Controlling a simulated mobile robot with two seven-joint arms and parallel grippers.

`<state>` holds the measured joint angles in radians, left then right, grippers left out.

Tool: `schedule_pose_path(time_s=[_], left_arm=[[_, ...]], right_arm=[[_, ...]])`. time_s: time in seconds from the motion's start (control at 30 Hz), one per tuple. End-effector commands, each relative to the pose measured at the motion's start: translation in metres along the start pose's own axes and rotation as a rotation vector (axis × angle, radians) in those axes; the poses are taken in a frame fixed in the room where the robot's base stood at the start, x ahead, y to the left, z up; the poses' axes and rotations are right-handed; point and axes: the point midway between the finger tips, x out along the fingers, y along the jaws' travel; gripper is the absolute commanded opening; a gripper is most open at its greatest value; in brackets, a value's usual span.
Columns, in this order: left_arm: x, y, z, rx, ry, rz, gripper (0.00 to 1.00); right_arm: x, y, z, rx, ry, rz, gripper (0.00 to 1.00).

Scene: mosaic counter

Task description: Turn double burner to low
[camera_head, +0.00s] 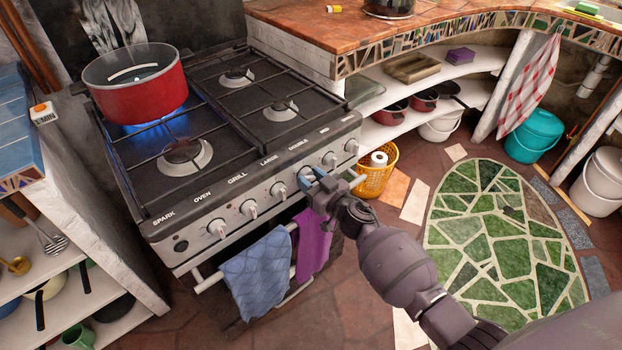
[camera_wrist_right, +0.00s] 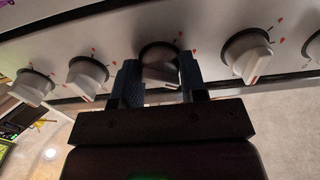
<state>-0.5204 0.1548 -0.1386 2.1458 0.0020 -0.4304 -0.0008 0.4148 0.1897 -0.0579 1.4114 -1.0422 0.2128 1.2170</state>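The stove (camera_head: 215,150) has a front panel with a row of white knobs under printed labels. The knob under DOUBLE (camera_head: 306,174) is partly hidden by my right gripper (camera_head: 318,181), whose blue fingertips are at it. In the right wrist view this knob (camera_wrist_right: 160,62) sits between the two fingers of my right gripper (camera_wrist_right: 160,85), one on each side. The fingers are apart; I cannot make out firm contact. The knob is shaded, so its exact setting is unclear. A blue flame (camera_head: 150,125) burns under the red pot (camera_head: 138,90) at the back left. My left gripper is not in view.
The neighbouring MED knob (camera_head: 330,159) and LARGE knob (camera_head: 279,191) are close on either side. A blue towel (camera_head: 257,275) and a purple towel (camera_head: 312,243) hang on the oven rail below. A yellow basket (camera_head: 374,180) stands on the floor to the right.

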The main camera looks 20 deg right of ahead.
Motion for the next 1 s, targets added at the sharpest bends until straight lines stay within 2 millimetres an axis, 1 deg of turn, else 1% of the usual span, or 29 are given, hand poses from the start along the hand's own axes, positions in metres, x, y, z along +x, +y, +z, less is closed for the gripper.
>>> schedule_pose_path(time_s=[0.03,0.1,0.3,0.47,0.67,1.0], left_arm=[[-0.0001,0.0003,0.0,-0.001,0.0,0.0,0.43],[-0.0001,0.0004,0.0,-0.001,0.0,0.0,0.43],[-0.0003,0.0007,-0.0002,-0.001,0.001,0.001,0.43],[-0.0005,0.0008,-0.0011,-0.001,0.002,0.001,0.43],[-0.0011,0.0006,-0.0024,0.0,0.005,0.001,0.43],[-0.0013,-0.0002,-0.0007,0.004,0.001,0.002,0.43]], right_arm=[[-0.0001,-0.0002,0.0001,0.0,0.0,0.0,0.26],[-0.0001,-0.0003,0.0002,0.0,0.0,-0.001,0.15],[-0.0002,-0.0002,0.0001,-0.012,0.0,-0.001,0.15],[-0.0002,0.0001,-0.0002,-0.062,0.0,0.0,0.15],[-0.0001,0.0004,-0.0006,-0.192,0.001,-0.001,0.15],[-0.0002,0.0012,0.0,-0.508,0.0,-0.001,0.15]])
